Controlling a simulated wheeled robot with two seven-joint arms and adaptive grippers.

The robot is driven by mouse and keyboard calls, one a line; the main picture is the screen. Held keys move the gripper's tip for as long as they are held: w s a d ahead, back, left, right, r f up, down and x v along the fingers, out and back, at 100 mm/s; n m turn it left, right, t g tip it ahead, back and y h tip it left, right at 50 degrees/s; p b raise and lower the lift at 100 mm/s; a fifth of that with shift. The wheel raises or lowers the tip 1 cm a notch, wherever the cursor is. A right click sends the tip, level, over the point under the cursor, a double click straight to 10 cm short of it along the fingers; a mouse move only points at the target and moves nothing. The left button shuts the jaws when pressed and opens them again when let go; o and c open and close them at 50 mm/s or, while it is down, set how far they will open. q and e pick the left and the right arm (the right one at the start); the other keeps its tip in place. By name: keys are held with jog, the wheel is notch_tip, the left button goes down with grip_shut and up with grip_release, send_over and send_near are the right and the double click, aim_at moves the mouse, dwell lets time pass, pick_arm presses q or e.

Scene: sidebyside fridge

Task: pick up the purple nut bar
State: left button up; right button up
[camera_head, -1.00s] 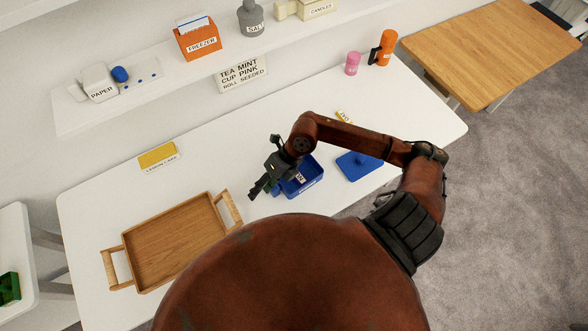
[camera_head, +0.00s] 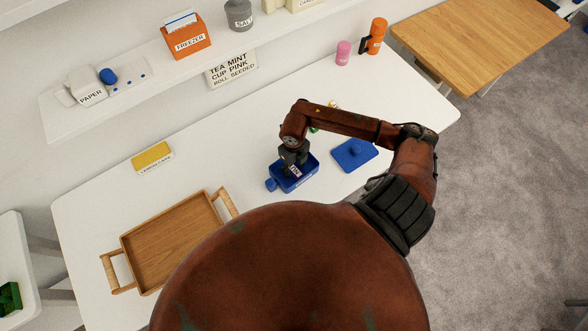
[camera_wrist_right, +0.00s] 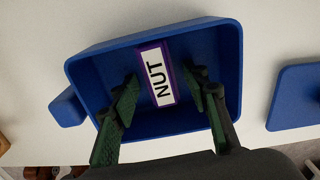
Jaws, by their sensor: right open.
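The purple nut bar (camera_wrist_right: 156,76) carries a white label reading NUT. It lies inside the blue box (camera_wrist_right: 85,72), near the middle, in the right wrist view. My right gripper (camera_wrist_right: 160,93) is open, with one finger on each side of the bar and a gap on both sides. In the head view the right gripper (camera_head: 291,163) points down over the blue box (camera_head: 307,178), and the arm hides part of the box. A small part of the nut bar's label (camera_head: 296,170) shows there. My left gripper is not in view.
The blue lid (camera_head: 354,155) lies right of the box, and it also shows in the right wrist view (camera_wrist_right: 296,97). A wooden tray (camera_head: 170,240) and a yellow lemon cake box (camera_head: 152,157) are to the left. A shelf runs above the table's back.

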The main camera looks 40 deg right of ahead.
jog(key=shift+f, duration=0.15)
jog(key=c, duration=1.1)
jog(key=shift+c, duration=0.2)
